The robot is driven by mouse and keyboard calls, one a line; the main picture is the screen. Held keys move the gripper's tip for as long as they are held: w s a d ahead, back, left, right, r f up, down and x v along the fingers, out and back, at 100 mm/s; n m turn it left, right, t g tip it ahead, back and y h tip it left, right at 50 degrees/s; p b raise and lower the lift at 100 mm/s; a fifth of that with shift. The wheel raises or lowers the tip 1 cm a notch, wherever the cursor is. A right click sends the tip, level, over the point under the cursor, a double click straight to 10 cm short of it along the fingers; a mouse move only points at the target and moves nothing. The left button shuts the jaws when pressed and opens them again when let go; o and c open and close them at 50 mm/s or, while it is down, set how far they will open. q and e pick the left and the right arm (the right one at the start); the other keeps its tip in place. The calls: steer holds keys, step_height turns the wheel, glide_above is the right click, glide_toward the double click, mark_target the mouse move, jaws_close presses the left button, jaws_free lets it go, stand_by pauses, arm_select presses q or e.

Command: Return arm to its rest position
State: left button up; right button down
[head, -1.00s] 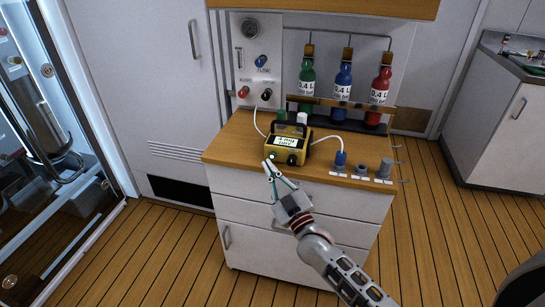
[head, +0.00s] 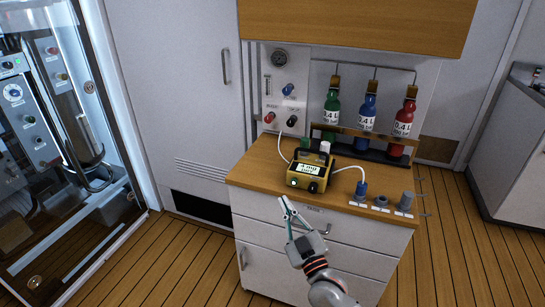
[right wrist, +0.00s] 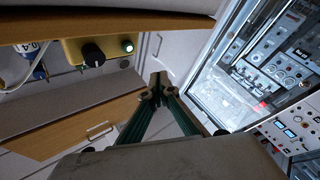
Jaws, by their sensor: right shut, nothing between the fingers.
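My right gripper (head: 286,205) is shut and empty in the head view. It is in front of the wooden counter's front edge (head: 250,184), by the top drawer, apart from the yellow meter. In the right wrist view its fingertips (right wrist: 158,88) meet. The yellow meter (head: 311,171) stands on the counter with a lit display and a green light. It also shows in the right wrist view (right wrist: 95,50) with its black knob. My left gripper is not in view.
Green (head: 332,107), blue (head: 368,113) and red (head: 402,122) bottles stand in a rack at the back. A valve panel (head: 285,88) is on the wall. Several fittings line the counter's right front. A glass cabinet (head: 60,130) stands at the left. The wooden floor is clear.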

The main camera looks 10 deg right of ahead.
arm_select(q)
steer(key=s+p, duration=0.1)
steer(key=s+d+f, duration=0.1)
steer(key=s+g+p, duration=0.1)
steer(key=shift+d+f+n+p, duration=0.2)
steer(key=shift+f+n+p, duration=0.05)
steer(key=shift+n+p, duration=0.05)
arm_select(e)
steer(key=s+f+m+g, duration=0.1)
steer(key=s+f+g, duration=0.2)
steer(key=s+f, duration=0.4)
steer(key=s+d+f+m+g, duration=0.1)
steer(key=s+f+g, duration=0.3)
steer(key=s, duration=0.9)
steer(key=s+f+m+g, duration=0.1)
steer(key=s+f+g, duration=0.2)
steer(key=s+f, duration=0.7)
steer(key=shift+s+d+g+h, duration=0.15)
steer(key=shift+d+g+h, duration=0.15)
steer(key=shift+h, duration=0.1)
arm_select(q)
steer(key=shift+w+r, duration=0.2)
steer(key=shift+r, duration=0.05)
arm_select(e)
steer(key=shift+f, duration=0.1)
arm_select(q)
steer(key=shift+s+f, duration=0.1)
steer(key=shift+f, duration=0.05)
